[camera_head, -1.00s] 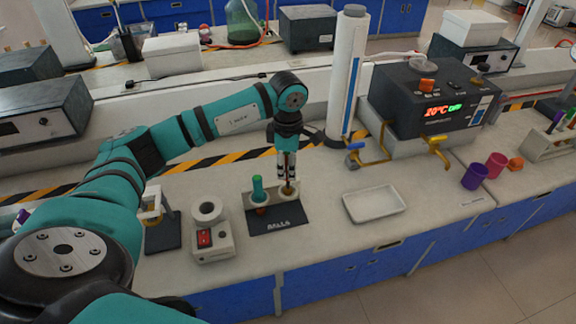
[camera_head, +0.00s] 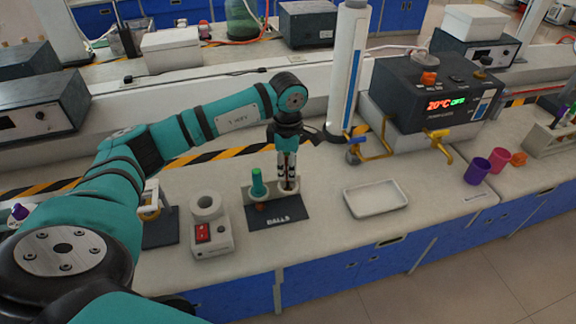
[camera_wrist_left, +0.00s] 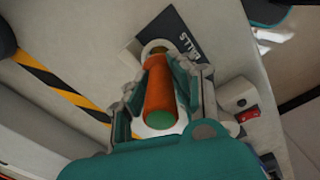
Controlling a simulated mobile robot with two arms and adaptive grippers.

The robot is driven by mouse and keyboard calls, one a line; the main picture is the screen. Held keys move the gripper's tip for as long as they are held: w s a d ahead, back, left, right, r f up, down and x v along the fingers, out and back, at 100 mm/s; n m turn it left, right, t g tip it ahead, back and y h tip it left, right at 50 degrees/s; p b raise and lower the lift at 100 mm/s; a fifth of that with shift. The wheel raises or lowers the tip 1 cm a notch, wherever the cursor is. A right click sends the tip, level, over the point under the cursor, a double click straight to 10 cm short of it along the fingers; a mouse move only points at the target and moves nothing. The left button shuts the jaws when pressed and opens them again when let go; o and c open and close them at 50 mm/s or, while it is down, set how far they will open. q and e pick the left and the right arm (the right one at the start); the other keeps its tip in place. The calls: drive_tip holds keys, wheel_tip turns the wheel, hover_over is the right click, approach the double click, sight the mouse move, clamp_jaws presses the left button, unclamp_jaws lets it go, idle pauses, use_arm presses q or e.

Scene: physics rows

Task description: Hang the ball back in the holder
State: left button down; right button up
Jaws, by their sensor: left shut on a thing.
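The holder is a pale stand with two rings on a dark base (camera_head: 276,217) labelled BALLS. A green-handled piece (camera_head: 257,182) stands upright in its left ring, with a reddish brown part low beneath. My left gripper (camera_head: 288,185) points down at the right ring and is shut on an orange-brown handle. In the left wrist view the orange handle (camera_wrist_left: 158,85) lies between the fingers, with a green disc at its near end. A pale ring (camera_wrist_left: 158,46) shows at its far end. The ball under the handle is hidden, so I cannot tell if it is seated. My right gripper is out of view.
A white device with a red switch (camera_head: 203,233) stands close left of the holder. A white tray (camera_head: 375,199) lies to the right. A tall white cylinder (camera_head: 347,70) and a dark bath with yellow taps (camera_head: 432,100) stand behind. Purple (camera_head: 478,172) and pink cups are farther right.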

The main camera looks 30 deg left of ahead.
use_arm(q)
drive_tip(key=shift+f, duration=0.35)
drive_tip(key=shift+f+b, duration=1.25)
drive_tip(key=shift+f, duration=0.1)
drive_tip(key=c, duration=0.6)
unclamp_jaws()
drive_tip(key=shift+r, duration=0.1)
drive_tip(key=shift+r+p, duration=2.2)
drive_tip(key=shift+r, duration=1.3)
drive_tip(key=shift+f, duration=0.1)
